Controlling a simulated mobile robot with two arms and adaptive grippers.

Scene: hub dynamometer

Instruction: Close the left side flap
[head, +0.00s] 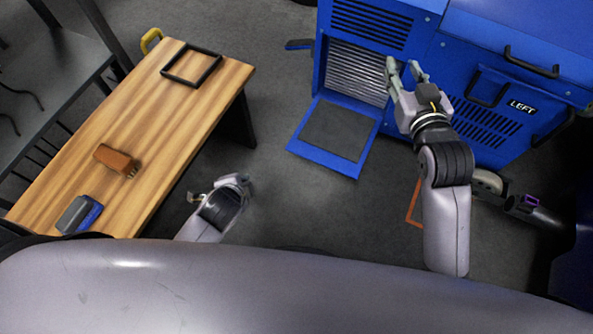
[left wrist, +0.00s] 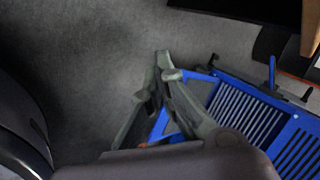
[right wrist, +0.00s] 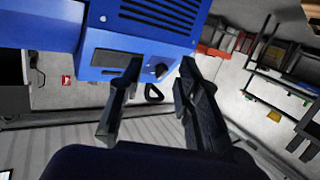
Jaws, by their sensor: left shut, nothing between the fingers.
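The blue machine (head: 430,60) stands at the upper right of the head view, with a LEFT label (head: 522,106) on its side. A blue-framed flap with a dark grey inner face (head: 333,130) hangs open, low in front of a finned opening (head: 356,72). My right gripper (head: 407,66) is open and empty, in front of the machine to the right of that opening; its spread fingers show in the right wrist view (right wrist: 160,68). My left gripper (head: 218,188) is shut and empty, left of the flap and apart from it. Its fingers (left wrist: 166,68) overlap blue parts in the left wrist view.
A wooden table (head: 190,110) at left carries a black frame (head: 192,66), a brown block (head: 115,158) and a blue-grey item (head: 80,214). Bare floor (head: 275,190) lies between table and machine. A dark cylindrical part (head: 540,210) lies at right.

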